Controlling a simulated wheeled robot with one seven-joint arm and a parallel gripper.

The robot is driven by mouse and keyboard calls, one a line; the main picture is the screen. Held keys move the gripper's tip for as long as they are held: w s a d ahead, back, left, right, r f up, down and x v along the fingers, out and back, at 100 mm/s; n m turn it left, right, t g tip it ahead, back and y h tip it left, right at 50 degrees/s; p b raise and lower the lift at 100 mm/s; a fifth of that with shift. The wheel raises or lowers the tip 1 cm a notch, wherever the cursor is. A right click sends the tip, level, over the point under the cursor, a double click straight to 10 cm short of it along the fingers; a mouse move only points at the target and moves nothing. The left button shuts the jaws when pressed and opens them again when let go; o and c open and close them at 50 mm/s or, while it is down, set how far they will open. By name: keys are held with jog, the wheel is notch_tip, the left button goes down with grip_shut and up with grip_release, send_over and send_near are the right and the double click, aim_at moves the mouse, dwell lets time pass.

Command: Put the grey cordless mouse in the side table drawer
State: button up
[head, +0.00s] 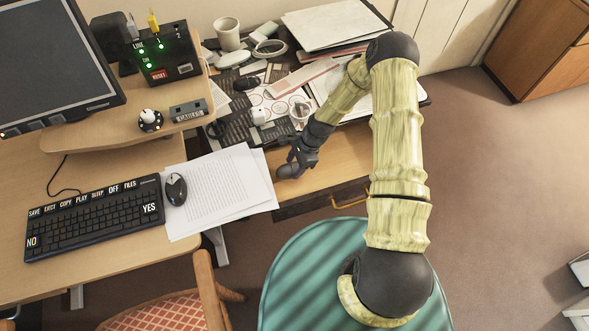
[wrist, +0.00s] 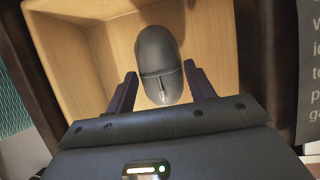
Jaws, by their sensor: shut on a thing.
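The grey cordless mouse (wrist: 158,55) is between the two fingers of my gripper (wrist: 160,70) in the wrist view, its buttons and wheel toward my palm. My gripper (head: 290,163) is shut on it. In the head view the mouse (head: 288,172) shows partly below the fingers, over the left part of the open side table drawer (head: 340,161). The wrist view shows the drawer's bare wooden inside (wrist: 92,50) around and beneath the mouse. I cannot tell how far the mouse is above the drawer floor. The drawer's dark front has a brass handle (head: 350,201).
Papers (head: 222,190) lie left of the drawer, with a second, dark mouse (head: 176,189) and a keyboard (head: 95,217). The side table top behind is cluttered with a mug (head: 227,34), papers and small items. A green round seat (head: 300,275) stands in front.

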aim_at(295, 171)
jog(key=f, duration=0.2)
jog(key=shift+s+f, duration=0.2)
jog(key=shift+f, duration=0.65)
jog(key=o, duration=1)
jog(key=shift+w+f, duration=0.1)
jog(key=v, duration=1.2)
jog(key=shift+r, duration=0.2)
